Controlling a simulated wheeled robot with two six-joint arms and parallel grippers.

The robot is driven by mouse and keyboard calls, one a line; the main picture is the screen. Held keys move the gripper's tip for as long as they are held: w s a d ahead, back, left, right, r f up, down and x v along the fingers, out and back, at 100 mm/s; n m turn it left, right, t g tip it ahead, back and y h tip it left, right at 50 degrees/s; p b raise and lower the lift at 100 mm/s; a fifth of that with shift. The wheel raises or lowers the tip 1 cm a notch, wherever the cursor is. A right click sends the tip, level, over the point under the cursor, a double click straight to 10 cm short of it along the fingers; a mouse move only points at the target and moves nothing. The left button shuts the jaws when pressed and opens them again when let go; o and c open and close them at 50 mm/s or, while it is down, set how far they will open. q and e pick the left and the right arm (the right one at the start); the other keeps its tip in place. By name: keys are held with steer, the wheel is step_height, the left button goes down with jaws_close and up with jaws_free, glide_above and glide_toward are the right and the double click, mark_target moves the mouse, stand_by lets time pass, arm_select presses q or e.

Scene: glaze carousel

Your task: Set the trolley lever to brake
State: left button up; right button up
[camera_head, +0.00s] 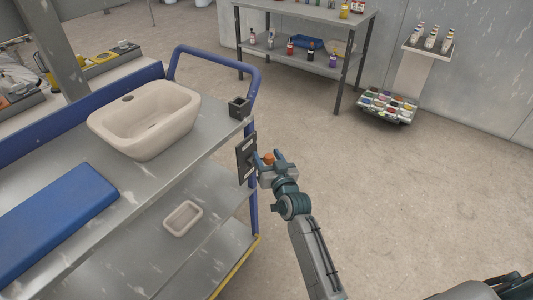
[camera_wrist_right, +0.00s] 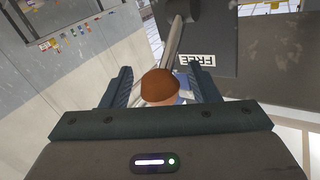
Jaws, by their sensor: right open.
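The trolley lever has an orange-brown knob (camera_wrist_right: 160,86) on a metal rod. The rod runs to a dark plate (camera_head: 246,158) on the trolley's corner post. In the right wrist view the plate bears a label reading FREE (camera_wrist_right: 197,59), seen upside down, beside the rod. No brake label can be made out. My right gripper (camera_head: 266,162) is at the plate, open, with the knob between its two fingers; gaps show beside the knob. The knob also shows in the head view (camera_head: 268,157). My left gripper is not in view.
The trolley (camera_head: 215,135) has a blue handle rail and carries a cream basin (camera_head: 145,118), a blue slab (camera_head: 60,222) and a small dark cup (camera_head: 239,107). A small tray (camera_head: 183,218) sits on its lower shelf. The floor right of the trolley is clear.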

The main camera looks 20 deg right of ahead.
steer(key=shift+w, duration=0.6)
jaws_close()
